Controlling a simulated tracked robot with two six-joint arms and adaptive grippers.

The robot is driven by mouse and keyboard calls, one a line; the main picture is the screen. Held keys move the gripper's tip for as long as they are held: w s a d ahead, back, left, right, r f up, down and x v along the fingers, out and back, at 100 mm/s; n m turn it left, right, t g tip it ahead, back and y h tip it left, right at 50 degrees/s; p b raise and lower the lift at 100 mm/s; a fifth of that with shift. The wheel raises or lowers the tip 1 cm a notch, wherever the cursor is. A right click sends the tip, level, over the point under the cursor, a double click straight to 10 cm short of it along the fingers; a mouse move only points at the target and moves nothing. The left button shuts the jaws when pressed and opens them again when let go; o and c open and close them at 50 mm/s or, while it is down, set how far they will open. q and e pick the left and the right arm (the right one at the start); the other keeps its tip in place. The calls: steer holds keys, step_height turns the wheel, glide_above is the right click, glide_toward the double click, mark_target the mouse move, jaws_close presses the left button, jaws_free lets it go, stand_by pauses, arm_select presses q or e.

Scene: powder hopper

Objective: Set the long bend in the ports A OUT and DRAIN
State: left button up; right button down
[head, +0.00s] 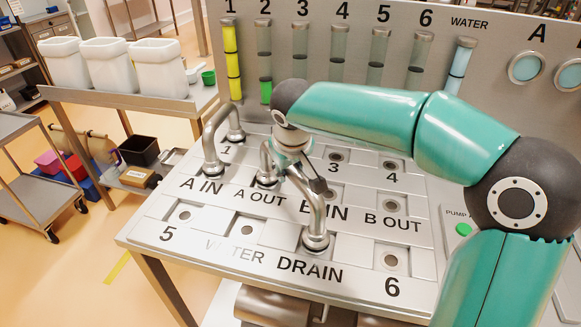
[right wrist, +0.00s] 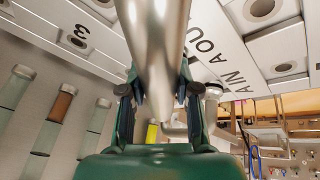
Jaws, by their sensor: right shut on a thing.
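The long bend (head: 316,217) is a grey metal pipe. In the head view one leg comes down at the DRAIN port, with its collar (head: 316,241) at the panel. Its other leg (head: 266,168) comes down at A OUT, partly hidden behind my gripper. Both ends look to be at their ports; how deep they sit I cannot tell. My right gripper (head: 312,182) is shut on the bend's upper span. In the right wrist view the pipe (right wrist: 153,45) runs between the fingers (right wrist: 160,92). My left gripper is not in view.
A shorter bend (head: 212,145) joins A IN and port 1. Ports 3, 4, 5, 6, WATER and B OUT look empty. Sight tubes (head: 232,62) stand behind the panel. White containers (head: 105,65) stand on a side table at the left. My right arm covers the right side.

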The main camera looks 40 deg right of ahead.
steer(key=shift+r, duration=0.1)
steer(key=c, duration=0.8)
jaws_free()
steer(key=shift+o, duration=0.2)
steer(key=v, duration=1.2)
